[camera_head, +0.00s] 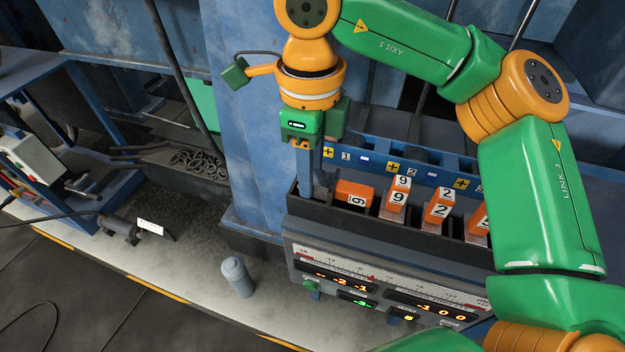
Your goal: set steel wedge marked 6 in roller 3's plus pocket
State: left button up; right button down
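My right gripper (306,188) points straight down at the left end of a dark tray (300,208), beside the orange wedges. Its fingers are seen edge-on, so I cannot tell whether they are open or hold anything. The leftmost wedge (353,194) lies on its side with a sideways digit that could be 6 or 9. To its right stand tilted wedges reading 9 (398,197) and 2 (439,207). Behind the tray runs a blue rail (435,178) with yellow plus tags and labels 1 and 2. A label near the arm is partly hidden; roller 3's pocket cannot be made out.
A display console (375,290) with lit numbers stands in front of the tray. A grey cylinder (237,277) stands on the ledge to its left. A blue column (252,130) rises behind the gripper. My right arm covers the right side.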

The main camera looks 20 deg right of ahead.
jog(key=shift+r+p, duration=3.05)
jog(key=shift+r, duration=0.3)
jog(key=shift+f, duration=0.1)
